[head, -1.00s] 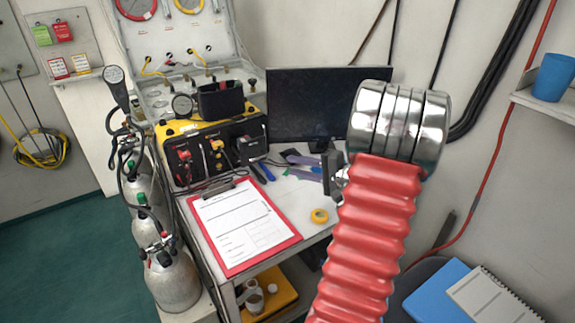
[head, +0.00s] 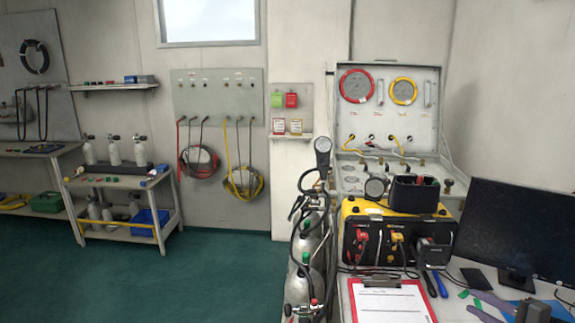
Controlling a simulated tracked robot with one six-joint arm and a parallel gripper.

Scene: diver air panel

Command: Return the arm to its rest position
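My arm and my gripper are not in the head view now. The desk with the air panel case (head: 388,110) stands at the right. The case is open, with a red and a yellow gauge in its lid. A yellow and black unit (head: 372,240) stands in front of it, with red and yellow plugs on its face. A red clipboard (head: 428,300) with a white sheet lies at the desk's near edge, cut by the picture's bottom.
A dark monitor (head: 515,235) stands at the right edge. Gas cylinders (head: 300,285) with hoses stand left of the desk. A shelf cart (head: 125,195) with small cylinders is at the left. Coiled hoses (head: 243,183) hang on the wall. The green floor (head: 190,285) is clear.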

